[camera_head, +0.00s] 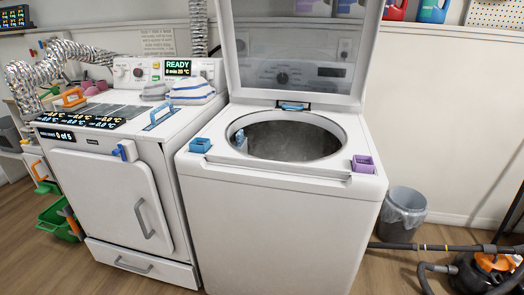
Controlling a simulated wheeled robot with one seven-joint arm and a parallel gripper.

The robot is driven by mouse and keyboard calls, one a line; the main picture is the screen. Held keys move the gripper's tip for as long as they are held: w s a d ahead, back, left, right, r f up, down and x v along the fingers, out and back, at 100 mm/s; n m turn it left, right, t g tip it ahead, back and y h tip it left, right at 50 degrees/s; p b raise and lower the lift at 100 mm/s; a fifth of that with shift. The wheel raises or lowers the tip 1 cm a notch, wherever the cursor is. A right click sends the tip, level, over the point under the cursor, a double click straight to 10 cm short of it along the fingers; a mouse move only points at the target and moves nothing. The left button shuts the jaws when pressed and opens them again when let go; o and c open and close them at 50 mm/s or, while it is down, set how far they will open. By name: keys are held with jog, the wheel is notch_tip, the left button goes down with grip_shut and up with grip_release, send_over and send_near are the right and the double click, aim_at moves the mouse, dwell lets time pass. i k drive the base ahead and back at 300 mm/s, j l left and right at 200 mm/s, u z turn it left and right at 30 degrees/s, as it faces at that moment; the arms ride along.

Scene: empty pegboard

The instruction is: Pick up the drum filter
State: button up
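The top-loading washer (265,225) stands in the middle with its lid (297,45) raised and its drum (292,142) open. A small light-blue piece (239,137) sits upright at the left inner edge of the drum opening; it may be the drum filter, but I cannot be sure at this size. A blue handle (292,106) sits at the back rim. On the dryer at the left, another blue-handled piece (160,117) lies on the top near the front right corner. My gripper is not in view.
Folded cloths (191,90) lie on the dryer (110,195). A bin (402,215) and a vacuum (485,272) with its hose stand at right. Floor in front is partly clear.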

aim_at(240, 136)
jog(key=i+l+u, duration=0.65)
jog(key=j+u, duration=0.2)
